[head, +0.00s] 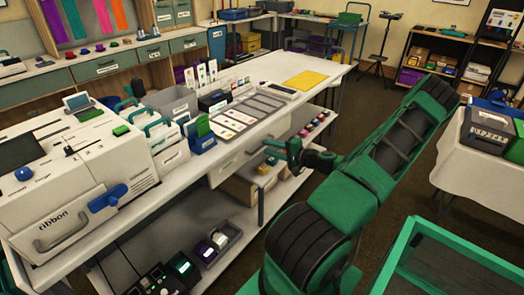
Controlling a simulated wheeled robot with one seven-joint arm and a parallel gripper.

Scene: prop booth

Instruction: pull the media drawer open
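My gripper (271,150) is at the middle of the picture, by the front edge of the long white table. Its two green fingers point left and look apart, with nothing seen between them. A pale drawer front (236,163) sits under the tabletop, just left of my gripper. I cannot read a label on it, so I cannot tell if it is the media drawer. It looks shut, and my gripper looks apart from it. The white machine at the left has a front panel marked "ribbon" (63,222) with a grey handle, and a blue lever (108,198) beside it.
The white table (285,118) holds card trays, small bins and a yellow sheet (306,80). A lower shelf (205,215) carries boxes and small devices. A green-framed case (440,255) stands at the lower right. A cloth-covered table (470,165) is at the right.

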